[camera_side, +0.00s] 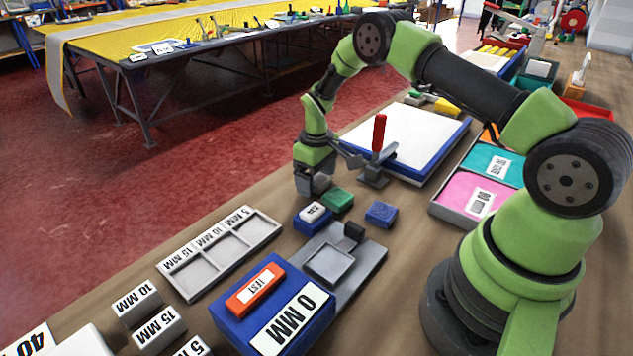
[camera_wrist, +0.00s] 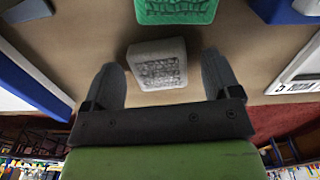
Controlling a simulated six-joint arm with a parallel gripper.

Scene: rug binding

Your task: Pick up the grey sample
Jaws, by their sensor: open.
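The grey sample (camera_wrist: 157,65) is a small block with a ribbed top. In the wrist view it lies on the brown bench between the two fingers of my gripper (camera_wrist: 161,64), a little nearer the left finger, with a gap on each side. In the side view my gripper (camera_side: 313,184) is low over the bench, pointing down beside the green sample. It is open. There the fingers and wrist mostly hide the grey sample, and I cannot clearly separate it from them.
A green sample (camera_side: 338,199) sits close by; it also shows in the wrist view (camera_wrist: 176,10). A blue sample (camera_side: 381,213) and a blue holder (camera_side: 313,225) with a white labelled block are near. A red-handled clamp (camera_side: 379,135) stands behind, beside a white-topped blue board (camera_side: 408,135).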

